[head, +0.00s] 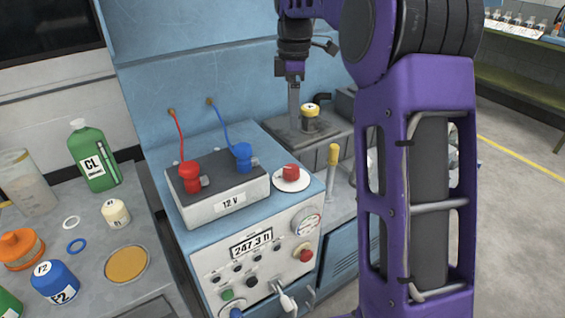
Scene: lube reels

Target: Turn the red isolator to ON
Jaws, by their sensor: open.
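The red isolator is most likely the red knob (291,172) on a round white plate (291,183), on top of the blue cabinet, right of the 12 V battery. Its ON and OFF marks are too small to read. My gripper (295,122) hangs fingers down beyond the knob, higher in the picture and well apart from it. The fingers show nearly edge-on, open, with nothing seen between them.
The 12 V battery (225,200) has red (190,177) and blue (243,156) terminal clamps with cables. A yellow-topped lever (333,160) stands right of the knob. Bottles and caps crowd the left bench.

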